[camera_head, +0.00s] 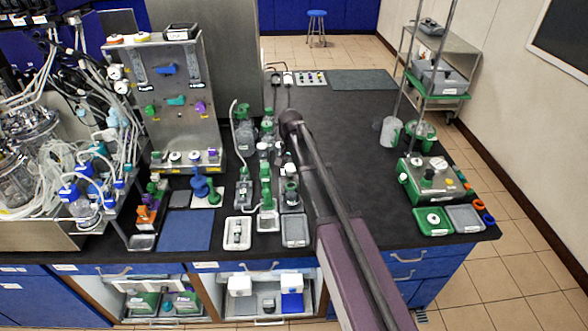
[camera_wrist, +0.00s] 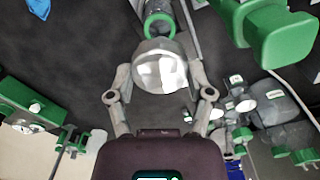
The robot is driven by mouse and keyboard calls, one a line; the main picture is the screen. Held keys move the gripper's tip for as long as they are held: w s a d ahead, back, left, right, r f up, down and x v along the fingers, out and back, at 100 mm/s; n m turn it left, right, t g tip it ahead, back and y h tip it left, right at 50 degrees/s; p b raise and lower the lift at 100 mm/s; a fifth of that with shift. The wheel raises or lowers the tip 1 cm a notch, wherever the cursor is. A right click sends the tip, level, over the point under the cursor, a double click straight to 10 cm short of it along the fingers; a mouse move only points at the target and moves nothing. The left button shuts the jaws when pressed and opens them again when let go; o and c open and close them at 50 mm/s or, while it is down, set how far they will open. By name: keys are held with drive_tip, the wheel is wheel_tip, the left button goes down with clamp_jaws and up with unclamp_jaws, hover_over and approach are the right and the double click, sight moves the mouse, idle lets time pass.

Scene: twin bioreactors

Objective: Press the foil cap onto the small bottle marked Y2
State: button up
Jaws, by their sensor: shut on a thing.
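In the wrist view my gripper (camera_wrist: 160,84) is shut on a silvery foil cap (camera_wrist: 161,70), with one finger on each side of it. A small clear bottle with a green ring (camera_wrist: 160,24) shows just beyond the cap and is partly hidden by it. I cannot tell whether cap and bottle touch, and no Y2 mark is readable. In the head view my arm reaches over the bench to a group of green-capped bottles (camera_head: 266,171); the cap is not clearly visible there.
Close to my gripper stands a large green-capped vessel (camera_wrist: 268,30). The black bench (camera_head: 345,110) is clear behind my arm.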

sight(291, 185)
drive_tip(key=shift+f, duration=0.2)
idle(0.3)
drive_tip(key=shift+f+b, duration=3)
drive_tip(key=shift+b, duration=0.2)
drive_tip(key=shift+f, duration=0.2)
idle(0.3)
drive_tip(key=o, duration=0.7)
drive_tip(key=shift+r, duration=0.2)
drive_tip(key=shift+r+p, duration=3.35)
